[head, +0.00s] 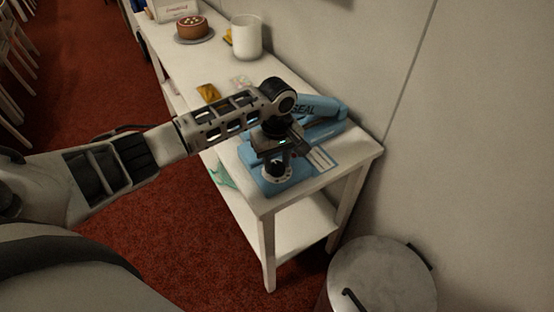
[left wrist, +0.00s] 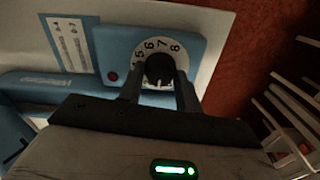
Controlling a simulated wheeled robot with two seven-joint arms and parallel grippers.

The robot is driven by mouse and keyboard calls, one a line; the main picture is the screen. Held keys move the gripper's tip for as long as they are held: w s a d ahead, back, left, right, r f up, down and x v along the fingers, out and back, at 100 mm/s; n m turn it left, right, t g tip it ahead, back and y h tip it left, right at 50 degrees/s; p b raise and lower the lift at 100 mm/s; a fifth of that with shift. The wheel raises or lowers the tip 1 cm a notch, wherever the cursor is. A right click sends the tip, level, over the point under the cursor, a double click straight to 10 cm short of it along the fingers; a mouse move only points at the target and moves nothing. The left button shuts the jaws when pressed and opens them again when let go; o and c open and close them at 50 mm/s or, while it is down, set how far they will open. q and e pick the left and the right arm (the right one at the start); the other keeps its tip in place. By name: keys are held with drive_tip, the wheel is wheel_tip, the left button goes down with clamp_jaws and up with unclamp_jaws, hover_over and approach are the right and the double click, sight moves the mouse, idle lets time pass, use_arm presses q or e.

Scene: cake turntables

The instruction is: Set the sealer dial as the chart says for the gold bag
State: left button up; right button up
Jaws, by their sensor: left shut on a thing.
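The blue sealer (head: 325,125) stands at the near end of the white table, its arm marked SEAL. Its black dial (left wrist: 160,68) sits on a white numbered plate (left wrist: 183,58); 5, 6, 7 and 8 are readable in the left wrist view. My left gripper (head: 278,163) points down over the dial, and its fingers (left wrist: 160,88) are shut on the dial knob. The dial's pointer is hidden. A gold bag (head: 208,91) lies farther back on the table.
A clear bag (head: 240,82), a white canister (head: 246,37) and a cake (head: 193,28) on a turntable stand farther along the table. A lidded bin (head: 382,280) stands at the near right. The wall borders the table's right side. A red indicator (left wrist: 113,77) is on the sealer.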

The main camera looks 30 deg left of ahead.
use_arm(q)
drive_tip(key=shift+m, duration=0.3)
drive_tip(key=m, duration=2.1)
drive_tip(key=shift+m, duration=0.3)
drive_tip(key=m, duration=0.3)
drive_tip(key=shift+m, duration=2.2)
